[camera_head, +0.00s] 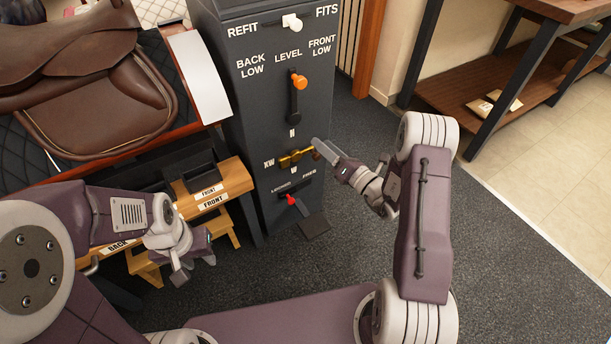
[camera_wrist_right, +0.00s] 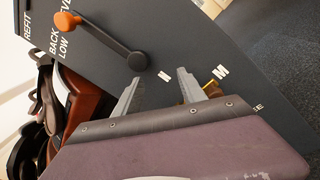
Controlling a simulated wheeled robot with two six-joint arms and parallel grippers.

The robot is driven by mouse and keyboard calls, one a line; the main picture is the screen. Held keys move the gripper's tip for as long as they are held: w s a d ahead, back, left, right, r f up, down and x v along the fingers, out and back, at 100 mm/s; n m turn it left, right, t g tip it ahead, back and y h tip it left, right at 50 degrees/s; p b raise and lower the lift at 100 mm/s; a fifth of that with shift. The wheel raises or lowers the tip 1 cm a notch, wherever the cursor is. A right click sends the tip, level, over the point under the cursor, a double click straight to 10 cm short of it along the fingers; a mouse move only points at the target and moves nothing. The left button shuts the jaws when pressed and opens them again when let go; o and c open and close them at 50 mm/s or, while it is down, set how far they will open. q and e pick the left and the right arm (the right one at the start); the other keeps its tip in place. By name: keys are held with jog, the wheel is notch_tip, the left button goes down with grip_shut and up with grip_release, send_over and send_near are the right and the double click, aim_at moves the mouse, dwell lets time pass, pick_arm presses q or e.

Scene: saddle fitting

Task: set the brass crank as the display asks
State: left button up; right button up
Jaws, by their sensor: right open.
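The brass crank (camera_head: 290,158) sits on the front of a dark grey column (camera_head: 252,95), among the letters N above, XW at left and W below. Its arm lies roughly sideways, with a brownish knob at its right end. My right gripper (camera_head: 322,151) is open at that right end, partly covering it. In the right wrist view, a bit of brass (camera_wrist_right: 213,84) shows beside one finger, near the letter M; most of the crank is hidden. I cannot tell whether the gripper touches it. My left gripper (camera_head: 194,264) hangs low at left, away from the crank; its jaw gap is unclear.
Above the crank, an orange-knobbed lever (camera_head: 298,84) points up toward LEVEL. A white switch (camera_head: 292,22) sits between REFIT and FITS. A red-tipped lever (camera_head: 292,200) is below. A brown saddle (camera_head: 90,90) stands at left, a wooden bench (camera_head: 490,75) at back right.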

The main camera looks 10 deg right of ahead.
jog(key=m+h+b, duration=0.1)
jog(key=m+b, duration=0.1)
jog(key=b, duration=0.2)
send_near(318, 158)
jog(key=w, duration=0.2)
pick_arm(q)
notch_tip(318, 158, down, 7)
pick_arm(e)
jog(key=shift+s+a, duration=0.15)
jog(key=shift+a, duration=0.25)
jog(key=b+x, duration=0.4)
jog(key=x, duration=0.4)
jog(key=shift+f, duration=0.15)
jog(key=shift+w+a, duration=0.15)
jog(key=shift+w, duration=0.35)
pick_arm(q)
notch_tip(318, 158, down, 4)
jog(key=shift+s+f, duration=0.1)
jog(key=shift+f, duration=0.1)
pick_arm(e)
grip_shut()
